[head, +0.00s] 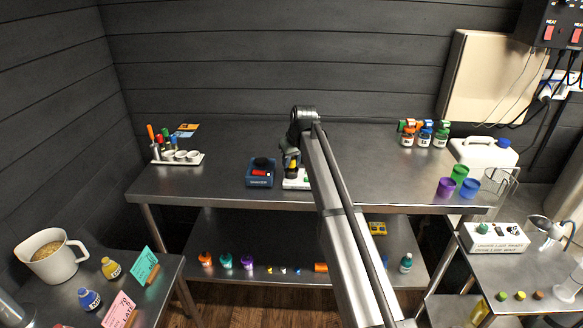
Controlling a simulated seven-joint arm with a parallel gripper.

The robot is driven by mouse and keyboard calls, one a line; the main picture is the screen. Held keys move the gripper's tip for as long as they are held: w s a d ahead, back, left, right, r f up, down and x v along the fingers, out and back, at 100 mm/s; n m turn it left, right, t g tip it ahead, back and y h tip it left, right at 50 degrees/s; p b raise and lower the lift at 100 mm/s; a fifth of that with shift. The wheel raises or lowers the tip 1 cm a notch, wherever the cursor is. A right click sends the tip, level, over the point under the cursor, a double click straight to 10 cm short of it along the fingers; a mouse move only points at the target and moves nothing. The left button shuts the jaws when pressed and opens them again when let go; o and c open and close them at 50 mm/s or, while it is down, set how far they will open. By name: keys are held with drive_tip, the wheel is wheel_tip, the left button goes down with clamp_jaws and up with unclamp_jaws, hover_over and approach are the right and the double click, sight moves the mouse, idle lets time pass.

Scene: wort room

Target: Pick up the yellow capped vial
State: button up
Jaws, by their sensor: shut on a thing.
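My gripper (290,157) is over the middle of the large steel table, pointing down. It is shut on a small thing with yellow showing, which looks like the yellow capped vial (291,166). The vial is just above or on a small white device (297,184); I cannot tell if they touch. The fingers and my arm hide most of the vial and part of the device.
A blue device (259,180) with a black and red top stands just left of my gripper. A white rack (178,158) is at the left, several capped bottles (424,137) at the back right, and purple and green cups (445,187) at the right. The table's (375,160) middle right is clear.

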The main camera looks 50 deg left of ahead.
clamp_jaws()
drive_tip(key=shift+r, duration=0.15)
wheel_tip(320, 180, up, 10)
drive_tip(key=shift+f, duration=0.1)
idle(0.3)
